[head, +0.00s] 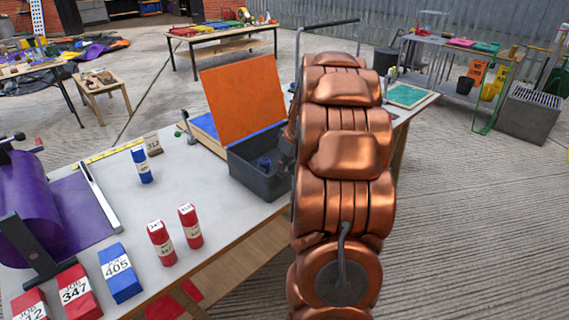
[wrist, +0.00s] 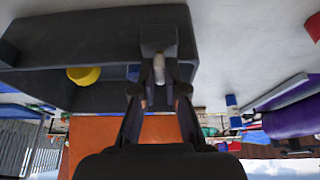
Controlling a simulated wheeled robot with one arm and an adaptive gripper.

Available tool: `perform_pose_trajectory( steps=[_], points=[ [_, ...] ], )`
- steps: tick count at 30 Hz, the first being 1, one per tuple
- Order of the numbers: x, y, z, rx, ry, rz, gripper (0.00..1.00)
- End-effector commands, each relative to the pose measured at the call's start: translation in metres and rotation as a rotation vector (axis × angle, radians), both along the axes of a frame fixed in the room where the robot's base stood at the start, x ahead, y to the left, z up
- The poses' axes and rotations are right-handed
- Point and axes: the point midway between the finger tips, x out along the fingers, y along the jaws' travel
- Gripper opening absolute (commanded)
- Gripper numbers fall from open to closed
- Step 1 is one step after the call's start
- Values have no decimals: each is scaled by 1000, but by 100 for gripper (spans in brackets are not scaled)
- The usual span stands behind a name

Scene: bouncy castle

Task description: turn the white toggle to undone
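The white toggle (wrist: 159,69) is a small, pale, rounded peg in the wrist view. It stands at a dark grey block (wrist: 160,37) on the dark grey box. My gripper (wrist: 160,82) reaches up from the bottom of that view, with one finger on each side of the toggle. The fingers look apart, with a narrow gap to the toggle; contact is hard to make out. In the head view the dark grey open box (head: 258,178) sits on the table beside my copper arm. The arm hides the toggle and my gripper there.
An orange panel (head: 243,103) stands behind the box. A yellow round object (wrist: 84,75) lies in the box in the wrist view. Red and blue numbered blocks (head: 121,273) and a purple roll (head: 30,207) occupy the table's left.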

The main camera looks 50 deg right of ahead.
Motion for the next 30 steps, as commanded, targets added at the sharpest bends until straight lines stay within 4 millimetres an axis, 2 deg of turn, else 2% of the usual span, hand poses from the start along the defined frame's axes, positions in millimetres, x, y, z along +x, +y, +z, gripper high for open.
perform_pose_trajectory(
  steps=[2,17,23,30],
  points=[
    [0,0,0,1,0,0,0],
    [0,1,0,1,2,-29,0],
    [-1,2,-1,3,4,-124,0],
    [-1,3,-1,1,5,-324,0]
  ],
)
